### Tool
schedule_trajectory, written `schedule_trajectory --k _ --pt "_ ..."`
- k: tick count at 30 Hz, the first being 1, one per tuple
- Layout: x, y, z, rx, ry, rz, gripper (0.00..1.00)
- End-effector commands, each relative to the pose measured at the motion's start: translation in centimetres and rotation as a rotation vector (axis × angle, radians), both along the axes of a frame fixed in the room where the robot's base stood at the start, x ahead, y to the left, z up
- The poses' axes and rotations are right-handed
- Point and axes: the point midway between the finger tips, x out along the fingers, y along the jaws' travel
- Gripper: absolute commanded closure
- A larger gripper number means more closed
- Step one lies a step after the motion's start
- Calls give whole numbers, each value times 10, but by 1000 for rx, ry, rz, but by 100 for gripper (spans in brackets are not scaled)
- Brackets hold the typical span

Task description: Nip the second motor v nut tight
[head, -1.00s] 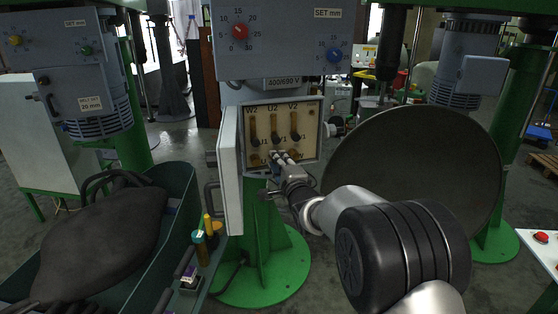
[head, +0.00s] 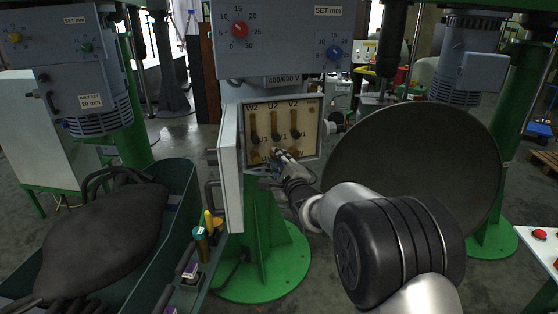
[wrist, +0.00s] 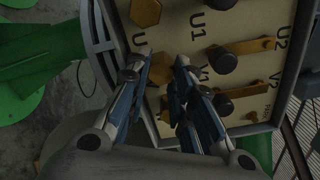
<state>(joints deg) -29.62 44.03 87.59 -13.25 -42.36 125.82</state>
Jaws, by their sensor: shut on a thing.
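The open motor terminal box (head: 312,118) has a cream panel with an upper row of terminals marked W2, U2 and V2 and a lower row below. My gripper (head: 277,153) reaches in at the middle of the lower row. In the wrist view my gripper (wrist: 164,65) has its two fingers on either side of the brass v nut (wrist: 160,70), beside the V1 mark, and is shut on it. The fingers hide part of this nut. A brass hex nut (wrist: 145,12) by U1 is clear of the fingers. Another brass piece (wrist: 165,112) shows partly behind them.
The box's pale door (head: 230,170) stands open on the left. A large dark dish (head: 430,160) stands close on the right of my arm. A green bin (head: 180,185) holding a dark bag (head: 105,235) is at lower left, with small bottles (head: 201,245) beside it.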

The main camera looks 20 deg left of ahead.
Motion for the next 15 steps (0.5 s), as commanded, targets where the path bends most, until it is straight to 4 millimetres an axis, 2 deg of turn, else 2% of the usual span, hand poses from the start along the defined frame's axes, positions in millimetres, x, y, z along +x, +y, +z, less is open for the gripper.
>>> schedule_trajectory --k 3,4,12,15 --pt "0 0 0 1 -1 0 100" --pt "0 0 0 1 -1 0 78" --pt "0 0 0 0 -1 0 60" --pt "0 0 0 -1 -1 0 58"
